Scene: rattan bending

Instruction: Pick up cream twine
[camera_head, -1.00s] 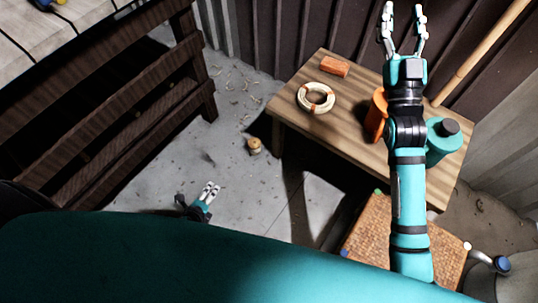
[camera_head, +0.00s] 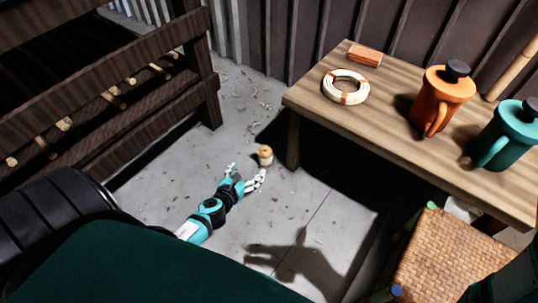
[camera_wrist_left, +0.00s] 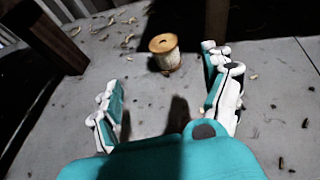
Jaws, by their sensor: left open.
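The cream twine is wound on a small spool with tan ends (camera_head: 265,155), standing upright on the concrete floor near the table leg. It also shows in the left wrist view (camera_wrist_left: 164,54), beyond my fingers and toward the right finger. My left gripper (camera_head: 247,172) is open and empty, low over the floor, with its fingers pointing at the spool. The spool is just ahead of the fingertips, not between them. In the left wrist view the two fingers (camera_wrist_left: 166,78) are spread wide apart. My right gripper is out of view.
A wooden table (camera_head: 400,80) stands right of the spool, holding a cream ring with orange bands (camera_head: 346,87), an orange block (camera_head: 365,54), an orange jug (camera_head: 440,97) and a teal jug (camera_head: 507,137). A woven stool (camera_head: 440,250) is front right. A dark slatted bench (camera_head: 110,100) stands left.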

